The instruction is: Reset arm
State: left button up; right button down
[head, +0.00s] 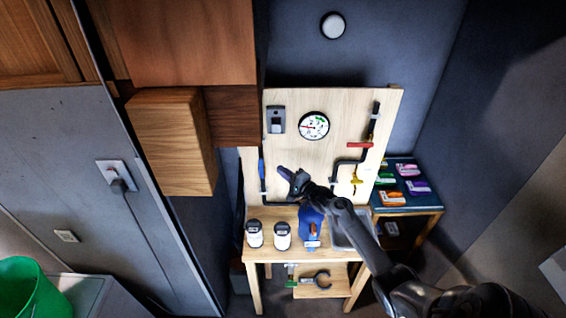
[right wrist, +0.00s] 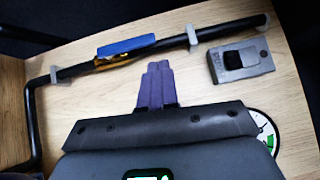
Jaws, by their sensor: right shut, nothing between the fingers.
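My right arm comes in from the lower right in the head view. Its gripper (head: 284,172) is in front of the wooden panel (head: 330,100), above the workbench. In the right wrist view the purple-grey fingers (right wrist: 157,82) are together, with nothing between them. They point toward a black pipe with a blue-handled valve (right wrist: 126,46); a grey switch box (right wrist: 240,61) is to their right. The blue handle also shows in the head view (head: 261,169), left of the gripper. My left gripper is in neither view.
The panel also bears a round gauge (head: 314,126) and a red-handled valve (head: 360,145). On the workbench stand two white canisters (head: 255,236) (head: 282,238) and a blue bottle (head: 310,223) beside a metal basin (head: 350,232). A side table (head: 407,209) holds several coloured items. A wooden cabinet (head: 172,140) juts out left.

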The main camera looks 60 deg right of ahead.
jog(key=s+a+f+g+y+p, duration=0.1)
jog(key=s+a+f+g+p, duration=0.15)
jog(key=s+a+f, duration=0.4)
jog(key=s+a+f+n+g+y+p, duration=0.1)
jog(key=s+a+n+g+y+p, duration=0.3)
jog(key=a, duration=0.7)
jog(key=s+a+f+n+t+h+p, duration=0.1)
jog(key=s+a+n, duration=0.3)
jog(key=a, duration=0.7)
jog(key=s+a+r+n+g+p, duration=0.2)
jog(key=s+a+r+n+g, duration=0.4)
jog(key=s+a+r, duration=0.55)
jog(key=s+a+r+n+g, duration=0.1)
jog(key=s+n+g, duration=0.2)
jog(key=s+n, duration=0.3)
jog(key=shift+r+n+h, duration=0.2)
jog(key=shift+n+h, duration=0.2)
jog(key=shift+n, duration=0.8)
jog(key=shift+s+g, duration=0.1)
jog(key=shift+g, duration=0.15)
